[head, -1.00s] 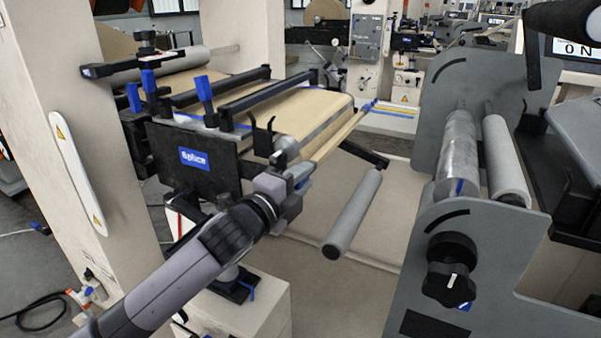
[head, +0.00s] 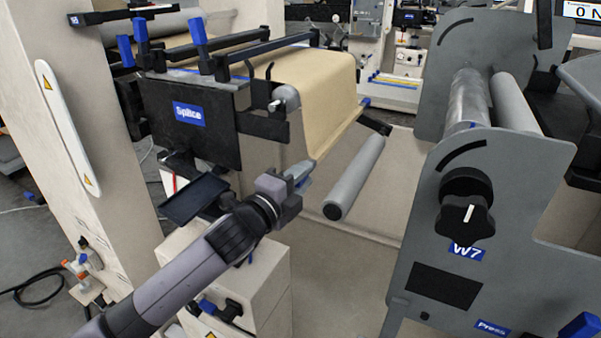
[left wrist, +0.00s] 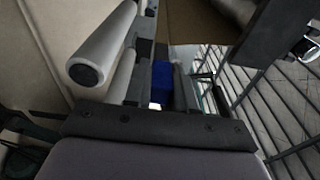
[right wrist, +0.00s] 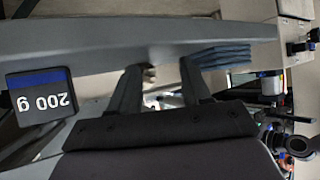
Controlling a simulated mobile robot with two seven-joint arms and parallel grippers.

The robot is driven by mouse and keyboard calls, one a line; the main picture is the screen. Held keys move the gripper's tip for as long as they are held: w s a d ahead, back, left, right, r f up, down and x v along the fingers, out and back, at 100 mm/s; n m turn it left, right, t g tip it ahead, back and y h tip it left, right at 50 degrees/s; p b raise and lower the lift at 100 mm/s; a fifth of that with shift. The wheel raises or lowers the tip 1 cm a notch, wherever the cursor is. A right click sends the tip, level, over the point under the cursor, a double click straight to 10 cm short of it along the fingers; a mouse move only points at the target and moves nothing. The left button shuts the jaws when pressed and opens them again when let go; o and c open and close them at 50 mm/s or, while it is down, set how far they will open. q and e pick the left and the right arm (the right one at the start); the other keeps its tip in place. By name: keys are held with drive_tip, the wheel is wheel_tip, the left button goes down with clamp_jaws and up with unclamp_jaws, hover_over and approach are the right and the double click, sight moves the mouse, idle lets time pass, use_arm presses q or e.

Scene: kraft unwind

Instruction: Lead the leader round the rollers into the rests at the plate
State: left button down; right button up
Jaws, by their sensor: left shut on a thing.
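The brown kraft leader (head: 325,90) runs over the unit marked Splice and hangs down past a grey roller end (head: 287,101). My left gripper (head: 300,180) is at its lower near corner, below the roller end. In the left wrist view, the left gripper (left wrist: 160,85) is shut on a blue piece (left wrist: 162,78), which seems to be the leader's end bar. Brown sheet (left wrist: 195,20) shows beyond it. A loose-looking grey roller (head: 355,178) lies to the right. Black hooked rests (head: 272,125) stand by the Splice plate (head: 190,120). My right gripper (right wrist: 160,90) is open, seen only in its wrist view.
A grey stand marked W7 (head: 440,225) at the right carries two rollers (head: 520,105) and a black knob (head: 467,205). A 200 g block (right wrist: 40,95) and a grey panel (right wrist: 90,40) are near the right gripper. Beige floor between the units is open.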

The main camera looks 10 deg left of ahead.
use_arm(q)
drive_tip(key=shift+f, duration=0.2)
use_arm(e)
drive_tip(key=shift+a+f, duration=0.1)
drive_tip(key=shift+f, duration=0.15)
